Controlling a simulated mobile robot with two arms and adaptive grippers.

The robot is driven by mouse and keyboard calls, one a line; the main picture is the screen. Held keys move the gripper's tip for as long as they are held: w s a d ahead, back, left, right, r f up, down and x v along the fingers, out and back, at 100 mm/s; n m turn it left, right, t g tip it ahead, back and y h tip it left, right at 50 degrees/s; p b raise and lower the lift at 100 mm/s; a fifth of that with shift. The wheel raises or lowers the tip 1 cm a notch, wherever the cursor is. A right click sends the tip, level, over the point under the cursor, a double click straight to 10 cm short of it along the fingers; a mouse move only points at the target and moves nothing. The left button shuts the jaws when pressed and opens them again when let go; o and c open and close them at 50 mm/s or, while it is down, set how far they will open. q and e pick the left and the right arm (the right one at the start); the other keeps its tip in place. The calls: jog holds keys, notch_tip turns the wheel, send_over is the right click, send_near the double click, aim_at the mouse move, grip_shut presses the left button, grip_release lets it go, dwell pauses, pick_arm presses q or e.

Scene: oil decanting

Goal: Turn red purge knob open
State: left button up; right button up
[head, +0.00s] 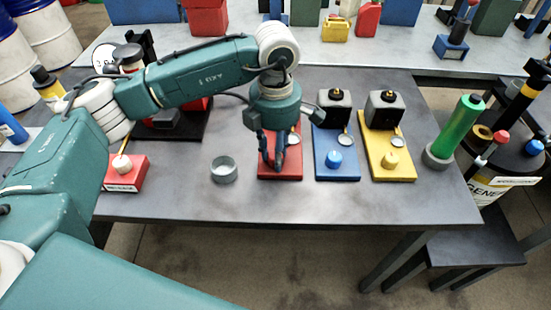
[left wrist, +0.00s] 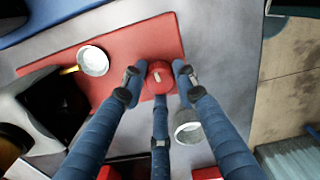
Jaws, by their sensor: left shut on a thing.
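The red purge knob (left wrist: 160,76), round with a pale mark on top, sits near one end of a red base plate (left wrist: 118,58) in the left wrist view. My left gripper (left wrist: 158,88) has its three blue fingers closed in around the knob. In the head view my left gripper (head: 272,162) points down over the near part of the red plate (head: 292,172), hiding the knob there. A small white-faced gauge (left wrist: 93,61) and a dark pump body (left wrist: 50,105) are on the same unit. My right gripper is not in view.
A blue unit (head: 322,172) and a yellow unit (head: 378,172) stand to the right. A grey open cup (head: 224,168) is close on the left, with a red block (head: 127,176) farther left. A green cylinder (head: 460,125) stands near the table's right edge.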

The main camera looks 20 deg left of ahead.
pick_arm(q)
jog(key=shift+m+b, duration=0.3)
jog(key=shift+m, duration=0.1)
jog(key=shift+w+r, duration=0.1)
jog(key=o, duration=1.1)
jog(key=shift+o, duration=0.2)
notch_tip(320, 180, up, 12)
